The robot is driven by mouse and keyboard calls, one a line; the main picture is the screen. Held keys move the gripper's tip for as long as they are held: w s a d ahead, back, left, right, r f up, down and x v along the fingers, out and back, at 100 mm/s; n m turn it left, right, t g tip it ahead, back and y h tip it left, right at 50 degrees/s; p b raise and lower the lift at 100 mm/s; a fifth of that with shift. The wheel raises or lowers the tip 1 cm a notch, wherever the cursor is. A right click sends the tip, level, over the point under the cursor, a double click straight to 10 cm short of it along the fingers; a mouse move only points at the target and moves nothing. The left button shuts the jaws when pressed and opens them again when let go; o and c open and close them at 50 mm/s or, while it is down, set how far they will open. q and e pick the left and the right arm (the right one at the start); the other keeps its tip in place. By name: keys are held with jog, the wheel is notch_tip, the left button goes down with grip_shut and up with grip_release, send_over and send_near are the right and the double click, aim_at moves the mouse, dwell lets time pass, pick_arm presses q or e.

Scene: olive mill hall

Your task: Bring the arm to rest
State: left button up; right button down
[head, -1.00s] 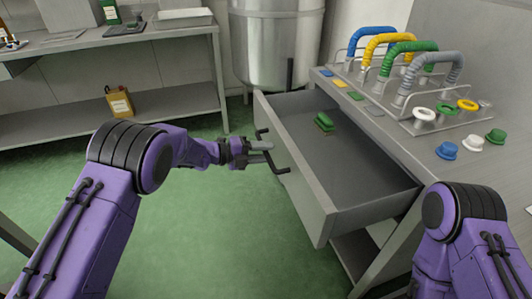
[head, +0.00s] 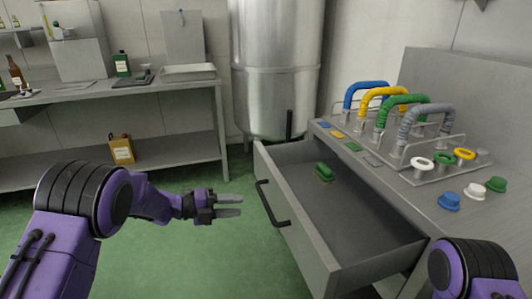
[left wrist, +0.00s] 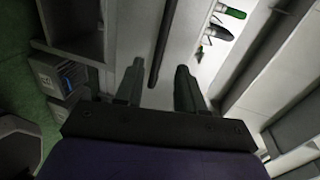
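My left arm (head: 90,205) comes in from the left of the head view. My left gripper (head: 240,205) is in the air to the left of the open drawer, with its fingers pointing right. The fingers are apart and nothing shows between them; the left wrist view shows the same gap (left wrist: 160,80). The gripper is clear of the black drawer handle (head: 270,206). Part of my right arm (head: 470,268) shows at the lower right; its gripper is out of view.
The worktop above carries coloured hoses (head: 425,115) and several caps (head: 449,201). A steel tank (head: 275,80) and a side table (head: 100,95) stand behind. The green floor (head: 190,260) is clear.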

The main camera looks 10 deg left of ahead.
pick_arm(q)
jog(key=s+a+f+n+t+y+p, duration=0.3)
jog(key=f+n+y, duration=0.35)
jog(key=n, duration=0.75)
jog(key=s+a+f+n+t+y, duration=0.3)
jog(key=s+a+f+n+y, duration=0.3)
jog(key=n, duration=0.8)
jog(key=s+a+f+n+g+y+p, duration=0.1)
jog(key=s+f+n+g, duration=0.1)
jog(key=s, duration=0.8)
jog(key=s+a+f+n+g+y+p, duration=0.1)
jog(key=s+f+n+g+y+p, duration=0.1)
jog(key=s, duration=0.9)
jog(key=s+a+f+n+g+y+p, duration=0.1)
jog(key=s+f+n+g, duration=0.3)
jog(key=s, duration=0.7)
jog(key=shift+s+a+n+g+y+p, duration=0.15)
jog(key=shift+a+n+g+y+p, duration=0.25)
jog(key=shift+n+g+y+p, duration=0.25)
jog(key=shift+f, duration=0.1)
